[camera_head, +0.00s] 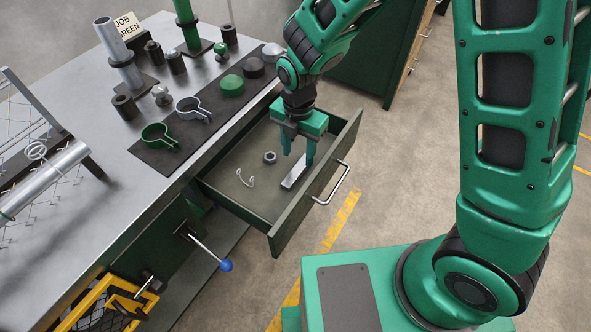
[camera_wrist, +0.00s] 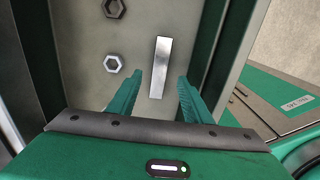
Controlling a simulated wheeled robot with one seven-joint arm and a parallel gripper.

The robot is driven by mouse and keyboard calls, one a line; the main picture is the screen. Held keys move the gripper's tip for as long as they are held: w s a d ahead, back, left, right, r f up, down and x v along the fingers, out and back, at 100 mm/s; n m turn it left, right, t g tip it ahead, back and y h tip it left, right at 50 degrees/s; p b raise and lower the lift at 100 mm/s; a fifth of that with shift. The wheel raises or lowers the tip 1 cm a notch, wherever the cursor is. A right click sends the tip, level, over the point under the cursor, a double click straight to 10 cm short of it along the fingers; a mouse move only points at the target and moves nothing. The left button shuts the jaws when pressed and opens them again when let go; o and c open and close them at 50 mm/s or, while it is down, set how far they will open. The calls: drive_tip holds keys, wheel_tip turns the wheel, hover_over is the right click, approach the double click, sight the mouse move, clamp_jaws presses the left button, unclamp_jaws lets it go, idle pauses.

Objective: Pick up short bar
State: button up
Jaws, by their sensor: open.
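The short bar (camera_head: 293,174) is a flat, shiny metal strip lying in the open drawer, near its front wall. In the wrist view the bar (camera_wrist: 160,68) lies lengthwise, between the lines of the two fingers and partly beyond their tips. My gripper (camera_head: 297,158) is green, points down into the drawer and is open with nothing in it. Its two fingertips also show in the wrist view (camera_wrist: 171,78), one to each side of the bar. I cannot tell the exact height of the fingertips above the drawer floor.
The workbench (camera_head: 95,150) carries clamps and posts. A blue-knobbed lever (camera_head: 226,265) sticks out below.

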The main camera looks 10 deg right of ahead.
sight(297, 169)
drive_tip(key=shift+f, duration=3.1)
drive_tip(key=shift+c, duration=0.6)
drive_tip(key=shift+a, duration=0.1)
clamp_jaws()
